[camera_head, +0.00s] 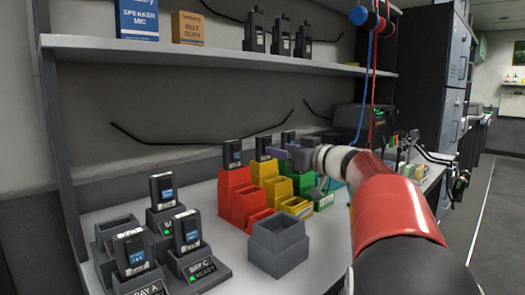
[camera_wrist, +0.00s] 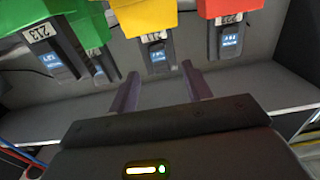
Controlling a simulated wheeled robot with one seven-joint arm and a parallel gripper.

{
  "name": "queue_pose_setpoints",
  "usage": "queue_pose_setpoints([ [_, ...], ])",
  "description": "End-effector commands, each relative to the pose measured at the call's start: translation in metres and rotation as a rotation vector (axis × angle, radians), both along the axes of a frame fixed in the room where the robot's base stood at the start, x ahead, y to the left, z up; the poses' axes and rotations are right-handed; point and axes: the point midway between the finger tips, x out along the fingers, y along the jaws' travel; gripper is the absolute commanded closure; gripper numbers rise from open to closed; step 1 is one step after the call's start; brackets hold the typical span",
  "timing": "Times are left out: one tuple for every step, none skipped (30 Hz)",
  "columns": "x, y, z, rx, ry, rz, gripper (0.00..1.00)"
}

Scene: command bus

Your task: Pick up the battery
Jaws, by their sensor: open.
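Several black batteries with blue labels are in view, and I cannot tell which one is meant. In the head view one stands in the red bin (camera_head: 236,200), one battery (camera_head: 263,147) in the yellow bin (camera_head: 277,188), others in charger bays, such as this battery (camera_head: 187,231). My gripper (camera_head: 283,158) is among the bins, partly hidden by my arm. In the wrist view its fingers (camera_wrist: 160,88) are apart and empty. The yellow-bin battery (camera_wrist: 156,54) lies ahead of the gap, apart from the fingers. The red-bin battery (camera_wrist: 229,40) is to the right, green-bin batteries (camera_wrist: 58,60) left.
Charging docks (camera_head: 199,266) stand at front left, beside an empty grey box (camera_head: 279,246). A shelf (camera_head: 200,57) with boxes and radios runs above the bins. Cables hang at right by a dark device (camera_head: 361,120). A tall grey cabinet (camera_head: 453,70) stands beyond.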

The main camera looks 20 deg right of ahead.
Motion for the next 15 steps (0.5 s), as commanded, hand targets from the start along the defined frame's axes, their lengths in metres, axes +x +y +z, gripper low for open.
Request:
queue_pose_setpoints([
  [0.009, 0.003, 0.005, 0.002, 0.002, 0.003, 0.51],
  [0.014, 0.004, 0.005, 0.002, 0.002, 0.003, 0.51],
  [0.020, 0.006, 0.006, 0.001, 0.001, 0.003, 0.51],
  [0.024, 0.007, 0.005, 0.001, 0.001, 0.003, 0.51],
  [0.027, 0.008, 0.004, 0.001, 0.001, 0.003, 0.51],
  [0.031, 0.010, 0.004, 0.002, 0.002, 0.003, 0.51],
  [0.034, 0.010, 0.003, 0.001, 0.001, 0.002, 0.51],
  [0.036, 0.011, 0.003, 0.001, 0.000, 0.001, 0.51],
  [0.037, 0.012, 0.003, 0.000, 0.000, 0.000, 0.51],
  [0.038, 0.012, 0.002, 0.000, 0.000, 0.000, 0.51],
  [0.038, 0.012, 0.002, 0.000, 0.000, 0.000, 0.51],
  [0.038, 0.012, 0.002, 0.000, 0.000, 0.000, 0.51],
  [0.038, 0.012, 0.002, -0.001, 0.000, 0.000, 0.51],
  [0.038, 0.012, 0.002, -0.001, 0.000, 0.000, 0.51],
  [0.038, 0.012, 0.002, 0.000, 0.000, 0.000, 0.51],
])
